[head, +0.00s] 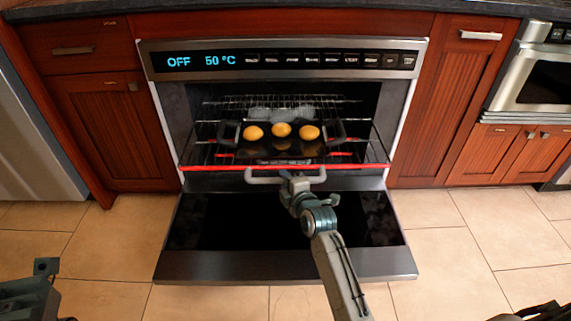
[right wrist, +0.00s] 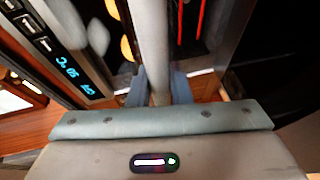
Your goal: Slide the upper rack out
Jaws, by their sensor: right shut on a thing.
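The oven (head: 290,42) stands ahead with its door (head: 220,268) folded down. Inside is a wire rack with a red front bar (head: 225,168), level with the front of the opening. A pale grey handle (head: 262,180) shows below and in front of the red bar. My right gripper (head: 292,180) is at this handle, right of its middle. In the right wrist view the fingers (right wrist: 158,90) are shut around a grey bar (right wrist: 150,40). The gripper hides part of the handle. My left gripper is not clearly in view.
A dark tray (head: 333,134) with three yellow-orange fruits (head: 281,130) is on the rack. More wire bars (head: 290,101) show deeper inside. Red-brown cabinets (head: 125,135) flank the oven. The space above the lowered door is clear except for my right arm.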

